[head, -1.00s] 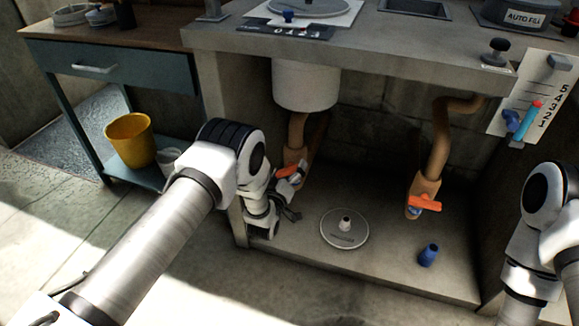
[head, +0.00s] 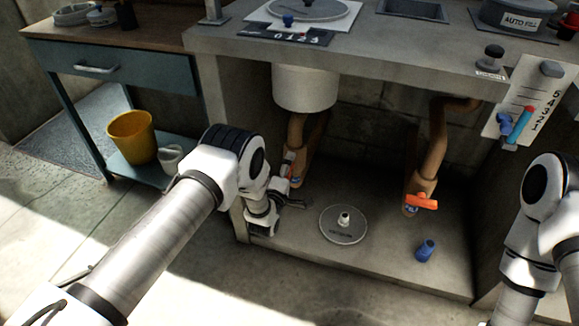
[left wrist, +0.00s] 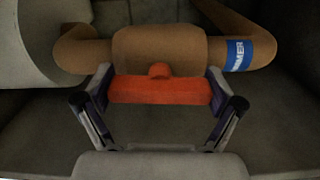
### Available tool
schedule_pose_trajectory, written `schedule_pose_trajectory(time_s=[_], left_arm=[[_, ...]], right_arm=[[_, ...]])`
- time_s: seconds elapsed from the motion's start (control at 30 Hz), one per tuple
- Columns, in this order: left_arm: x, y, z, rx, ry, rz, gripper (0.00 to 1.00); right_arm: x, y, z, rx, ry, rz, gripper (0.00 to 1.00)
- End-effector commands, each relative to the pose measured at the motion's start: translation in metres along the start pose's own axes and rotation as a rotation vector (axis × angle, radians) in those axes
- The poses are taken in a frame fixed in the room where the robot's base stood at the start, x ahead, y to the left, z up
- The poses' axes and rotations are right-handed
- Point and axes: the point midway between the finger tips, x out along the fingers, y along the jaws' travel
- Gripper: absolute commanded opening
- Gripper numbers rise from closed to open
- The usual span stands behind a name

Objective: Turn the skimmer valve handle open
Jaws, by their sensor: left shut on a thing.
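The skimmer valve's orange handle (left wrist: 160,90) lies along the brown valve body (left wrist: 160,48) in the left wrist view. A blue label (left wrist: 238,55), partly legible as "MMER", is on the pipe beside it. My left gripper (left wrist: 160,86) has one finger at each end of the handle and is shut on it. In the head view the left gripper (head: 290,188) is at the left pipe (head: 297,132) under the counter, and the wrist hides most of the handle. My right arm shows at the right edge, but its gripper is out of view.
A second valve with an orange handle (head: 421,201) is on the right pipe. A round grey lid (head: 344,232) and a blue fitting (head: 426,250) lie on the cabinet floor. A white canister (head: 305,87) hangs above the left pipe. The counter edge (head: 350,62) overhangs the arm.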

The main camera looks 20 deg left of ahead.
Motion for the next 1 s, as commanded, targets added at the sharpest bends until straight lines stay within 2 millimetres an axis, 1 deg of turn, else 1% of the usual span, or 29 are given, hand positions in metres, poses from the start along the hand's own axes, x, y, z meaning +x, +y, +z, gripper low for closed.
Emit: schedule_pose_trajectory(time_s=[0.3,0.7,0.73,1.0], left_arm=[[-0.0006,-0.0011,0.0002,-0.081,0.000,-0.003,0.58],[-0.0007,-0.0014,0.0002,-0.087,0.000,-0.003,0.58],[-0.0007,-0.0013,0.0002,-0.087,0.000,-0.003,1.00],[-0.0003,-0.0006,0.0001,-0.086,0.000,-0.001,1.00]], right_arm=[[-0.0025,0.0000,0.0000,0.000,0.000,0.000,0.67],[-0.0024,0.0000,0.0000,0.000,0.000,0.000,0.67],[-0.0024,0.0000,0.0000,0.000,0.000,0.000,0.67],[-0.0025,0.0000,0.0000,0.000,0.000,0.000,0.67]])
